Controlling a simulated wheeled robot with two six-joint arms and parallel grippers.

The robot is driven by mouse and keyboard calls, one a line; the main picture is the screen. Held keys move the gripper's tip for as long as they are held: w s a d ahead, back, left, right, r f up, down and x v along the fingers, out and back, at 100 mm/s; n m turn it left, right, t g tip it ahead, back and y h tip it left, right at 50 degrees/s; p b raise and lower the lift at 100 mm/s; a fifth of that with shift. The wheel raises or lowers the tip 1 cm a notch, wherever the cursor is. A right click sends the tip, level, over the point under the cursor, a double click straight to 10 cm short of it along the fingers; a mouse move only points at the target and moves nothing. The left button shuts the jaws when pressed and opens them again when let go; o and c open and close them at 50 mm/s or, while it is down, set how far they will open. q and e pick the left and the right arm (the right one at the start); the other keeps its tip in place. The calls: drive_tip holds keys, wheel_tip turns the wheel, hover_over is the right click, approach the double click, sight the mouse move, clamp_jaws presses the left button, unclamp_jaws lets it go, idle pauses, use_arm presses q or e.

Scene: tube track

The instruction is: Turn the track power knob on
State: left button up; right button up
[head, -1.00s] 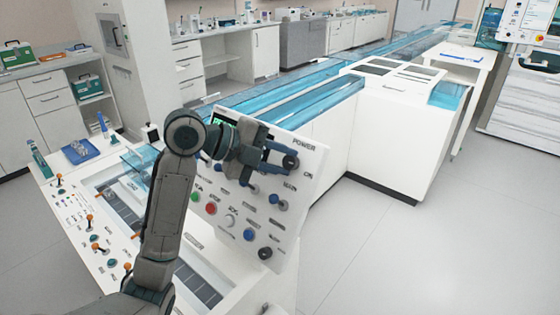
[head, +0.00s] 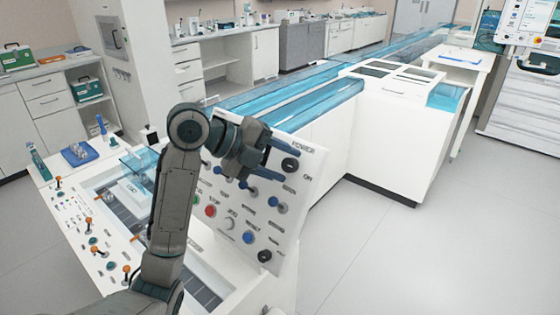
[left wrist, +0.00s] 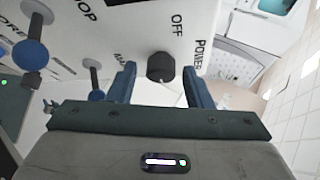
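The track power knob (head: 290,164) is a dark round knob at the upper right of the tilted white control panel (head: 295,205), under the POWER label. In the left wrist view the knob (left wrist: 160,67) appears between two blue fingers, with a gap on each side; OFF and POWER lettering is beside it. My left gripper (head: 274,164) is open just left of the knob in the head view. I cannot tell whether a finger touches the knob, or which way the knob points. My right gripper is not in view.
Several blue, red and white knobs and buttons crowd the panel below and left of the power knob, including a blue one (head: 249,237). Left of the panel is a bench with orange-tipped levers (head: 90,222) and a blue tray (head: 79,154). Floor (head: 400,260) right of the panel is clear.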

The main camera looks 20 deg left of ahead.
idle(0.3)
use_arm(q)
drive_tip(key=shift+a+r, duration=0.15)
drive_tip(key=shift+a, duration=0.05)
drive_tip(key=b+v, duration=0.2)
drive_tip(key=v, duration=0.8)
drive_tip(key=shift+s, duration=0.2)
drive_tip(key=shift+a+r, duration=0.1)
